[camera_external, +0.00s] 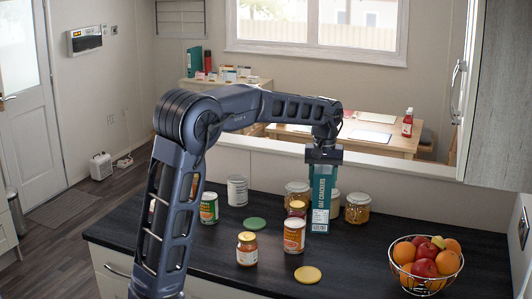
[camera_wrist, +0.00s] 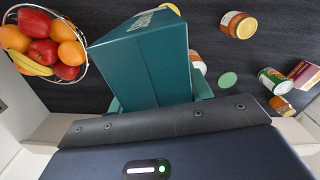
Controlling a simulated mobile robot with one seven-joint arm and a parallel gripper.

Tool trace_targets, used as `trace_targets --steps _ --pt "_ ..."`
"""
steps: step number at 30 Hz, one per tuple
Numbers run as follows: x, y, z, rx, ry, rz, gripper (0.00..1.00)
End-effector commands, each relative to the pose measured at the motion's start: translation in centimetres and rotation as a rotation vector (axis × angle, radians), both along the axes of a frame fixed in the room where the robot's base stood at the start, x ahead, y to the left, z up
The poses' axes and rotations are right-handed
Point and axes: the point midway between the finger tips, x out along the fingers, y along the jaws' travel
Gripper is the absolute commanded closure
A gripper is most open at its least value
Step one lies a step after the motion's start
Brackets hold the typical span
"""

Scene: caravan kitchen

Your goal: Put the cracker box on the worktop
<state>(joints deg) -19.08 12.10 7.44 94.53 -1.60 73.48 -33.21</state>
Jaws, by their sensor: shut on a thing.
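The cracker box (camera_external: 321,205) is teal with white "OAT CRACKERS" lettering and hangs upright below my gripper (camera_external: 323,157). My gripper is shut on the upper part of the box. In the wrist view the same teal box (camera_wrist: 150,62) fills the centre, between the fingers. The worktop (camera_external: 350,262) is dark and runs across the front. The box's lower end is over it, behind an orange-labelled can; I cannot tell whether it touches the surface.
An orange-labelled can (camera_external: 294,235), a sauce jar (camera_external: 247,248), pasta jars (camera_external: 357,208) and a green-labelled can (camera_external: 209,208) stand around the box. A yellow lid (camera_external: 308,274) and green lid (camera_external: 255,224) lie flat. A fruit basket (camera_external: 398,270) is at right. Worktop between box and basket is clear.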

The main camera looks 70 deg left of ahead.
Motion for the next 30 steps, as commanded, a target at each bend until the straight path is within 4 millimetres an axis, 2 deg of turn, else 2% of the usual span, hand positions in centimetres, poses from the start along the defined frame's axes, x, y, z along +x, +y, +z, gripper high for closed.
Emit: trace_targets --steps 1,9,18,24,28,30 --pt "0.8 -1.9 0.0 0.000 0.000 -0.024 0.93" --pt "3.8 -10.9 0.1 0.001 0.000 -0.121 0.93" --pt "5.5 -20.4 0.1 0.001 0.000 -0.220 0.93" --pt "5.7 -23.9 0.1 0.001 0.000 -0.254 0.93" --pt "5.8 -24.7 -0.3 0.000 0.001 -0.262 0.93" --pt "5.8 -24.8 -1.1 0.000 0.002 -0.263 0.93"
